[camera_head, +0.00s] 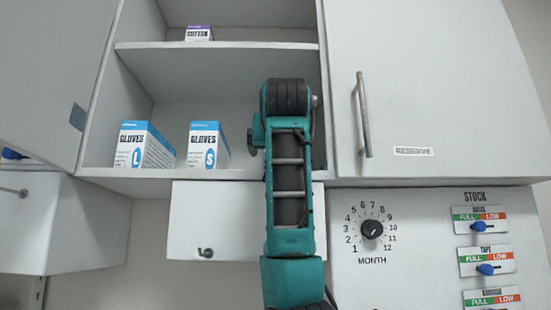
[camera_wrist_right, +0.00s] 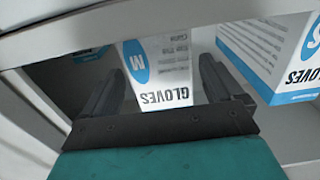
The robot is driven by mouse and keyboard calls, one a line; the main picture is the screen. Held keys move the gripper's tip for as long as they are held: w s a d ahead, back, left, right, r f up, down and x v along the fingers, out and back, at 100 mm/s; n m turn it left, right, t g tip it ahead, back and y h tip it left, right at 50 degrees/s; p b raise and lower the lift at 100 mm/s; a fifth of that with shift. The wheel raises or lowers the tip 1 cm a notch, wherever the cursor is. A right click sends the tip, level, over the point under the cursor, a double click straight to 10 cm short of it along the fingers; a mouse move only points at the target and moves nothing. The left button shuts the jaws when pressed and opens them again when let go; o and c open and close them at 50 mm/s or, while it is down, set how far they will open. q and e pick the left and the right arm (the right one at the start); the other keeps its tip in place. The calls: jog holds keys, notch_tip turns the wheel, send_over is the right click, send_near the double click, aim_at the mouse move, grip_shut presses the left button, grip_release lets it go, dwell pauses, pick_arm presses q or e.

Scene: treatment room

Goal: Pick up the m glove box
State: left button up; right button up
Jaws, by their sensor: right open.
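The M glove box (camera_wrist_right: 168,72) is white with a blue M oval and shows upside down in the right wrist view. It stands on a shelf in front of my right gripper (camera_wrist_right: 164,66). The gripper is open, with one dark finger on each side of the box in the picture. I cannot tell whether the fingers touch it or how deep they reach. In the head view my right arm covers the spot, so the M box and the gripper's fingers are hidden. My left gripper is not in view.
The S glove box (camera_head: 205,147) and L glove box (camera_head: 140,147) stand left of my arm on the same shelf (camera_head: 200,174). The S box also shows at right in the wrist view (camera_wrist_right: 265,50). A cotton box (camera_head: 199,33) sits above. A cabinet door (camera_head: 430,90) is at right.

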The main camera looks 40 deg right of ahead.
jog(key=p+x, duration=0.1)
jog(key=x, duration=0.3)
jog(key=shift+w, duration=0.2)
jog(key=shift+c, duration=0.3)
jog(key=c, duration=1.2)
